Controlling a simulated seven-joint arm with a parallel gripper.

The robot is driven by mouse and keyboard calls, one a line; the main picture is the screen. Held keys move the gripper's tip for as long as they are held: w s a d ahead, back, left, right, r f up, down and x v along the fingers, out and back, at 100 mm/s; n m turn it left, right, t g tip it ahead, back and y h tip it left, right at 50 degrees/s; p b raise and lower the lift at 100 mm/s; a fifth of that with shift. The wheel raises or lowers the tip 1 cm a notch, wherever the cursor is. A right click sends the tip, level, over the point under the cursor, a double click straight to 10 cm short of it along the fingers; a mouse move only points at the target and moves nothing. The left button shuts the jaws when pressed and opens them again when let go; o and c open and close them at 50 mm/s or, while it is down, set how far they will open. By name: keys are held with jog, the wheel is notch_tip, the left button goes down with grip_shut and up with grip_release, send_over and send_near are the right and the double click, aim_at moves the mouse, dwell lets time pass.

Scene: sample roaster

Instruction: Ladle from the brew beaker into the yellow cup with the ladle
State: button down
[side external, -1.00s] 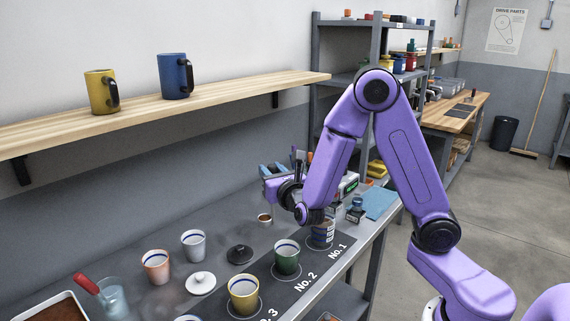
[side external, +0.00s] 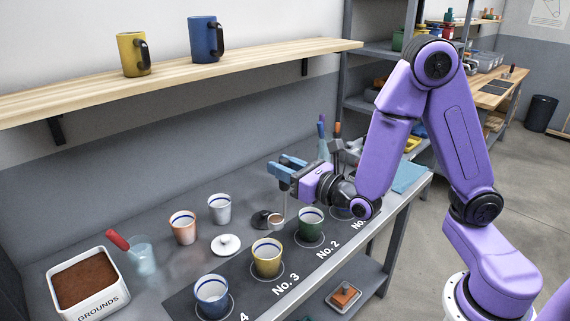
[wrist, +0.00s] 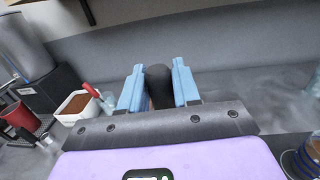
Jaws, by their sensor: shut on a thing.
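My gripper (side external: 283,168) is level above the counter, behind the row of numbered cups. Its blue fingers are shut on the dark handle of the ladle (wrist: 158,82). The ladle's thin stem hangs down to a small bowl (side external: 276,223) with brown in it. The bowl is in front of a black lid in the picture, above and behind the yellow cup (side external: 267,259), and apart from it. The yellow cup stands upright at No. 3. I cannot tell the brew beaker for certain; a vessel at No. 1 (side external: 342,213) is partly hidden by my arm.
A green cup (side external: 311,226) and a blue cup (side external: 212,297) flank the yellow cup. A shelf (side external: 240,58) overhangs behind.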

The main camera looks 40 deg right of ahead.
aim_at(284, 186)
jog(key=shift+f, duration=0.15)
jog(key=shift+f, duration=2.4)
jog(key=shift+w+a+f+n+g+h, duration=1.25)
jog(key=shift+w+a+n+g, duration=0.9)
jog(key=shift+a+n, duration=2.55)
jog(key=w+a+f+n+g+h, duration=0.2)
jog(key=a+f+n+h, duration=0.2)
jog(key=a+f, duration=0.3)
jog(key=shift+w+a+f, duration=0.3)
jog(key=shift+w+f, duration=0.05)
jog(key=shift+f, duration=1.75)
